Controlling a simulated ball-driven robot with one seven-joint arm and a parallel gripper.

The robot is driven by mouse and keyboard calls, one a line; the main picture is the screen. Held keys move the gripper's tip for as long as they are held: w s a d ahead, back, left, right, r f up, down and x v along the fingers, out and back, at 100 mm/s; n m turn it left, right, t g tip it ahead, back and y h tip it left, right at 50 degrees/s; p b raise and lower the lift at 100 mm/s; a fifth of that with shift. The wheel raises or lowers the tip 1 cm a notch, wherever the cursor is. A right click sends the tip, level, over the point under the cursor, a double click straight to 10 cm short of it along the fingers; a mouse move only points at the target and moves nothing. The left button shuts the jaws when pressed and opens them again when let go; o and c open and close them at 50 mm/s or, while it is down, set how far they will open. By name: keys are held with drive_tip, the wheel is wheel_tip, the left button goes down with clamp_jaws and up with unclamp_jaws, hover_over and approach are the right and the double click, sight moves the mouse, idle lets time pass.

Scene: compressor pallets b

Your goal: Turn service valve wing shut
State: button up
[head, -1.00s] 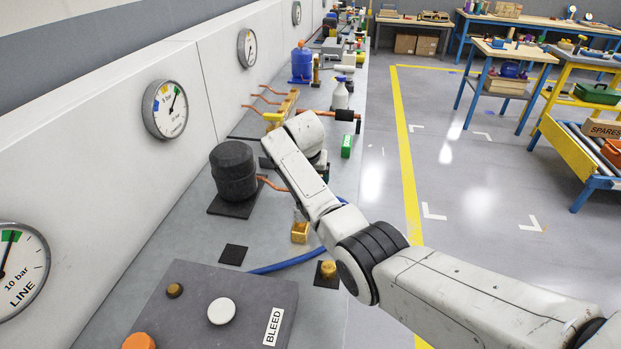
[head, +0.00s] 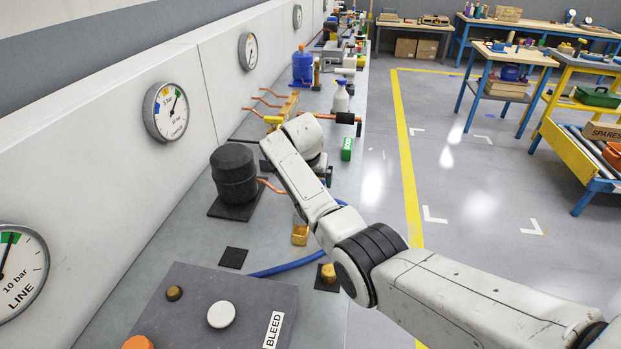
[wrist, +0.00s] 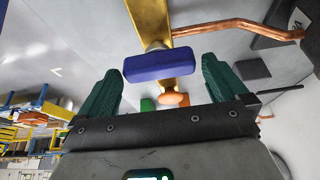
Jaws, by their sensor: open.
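In the wrist view a blue wing handle (wrist: 160,66) sits on a short stem on a brass valve body (wrist: 150,20). The wing lies crosswise in the picture, between the two dark green fingers of my gripper (wrist: 163,70). My gripper is open, with a gap on each side of the wing; the left gap looks smaller. I see no finger touching it. In the head view my arm hides the blue wing and most of my gripper.
An orange knob (wrist: 173,98) and a green part show beyond the wing, near my palm. A copper pipe (wrist: 240,28) runs right from the brass body. In the head view a black compressor (head: 234,174) stands left of my arm, and a blue hose (head: 275,268) lies below it.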

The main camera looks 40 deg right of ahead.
drive_tip(key=v, duration=1)
drive_tip(key=shift+r+b, duration=0.35)
drive_tip(key=shift+r, duration=0.05)
drive_tip(key=shift+s+f, duration=0.1)
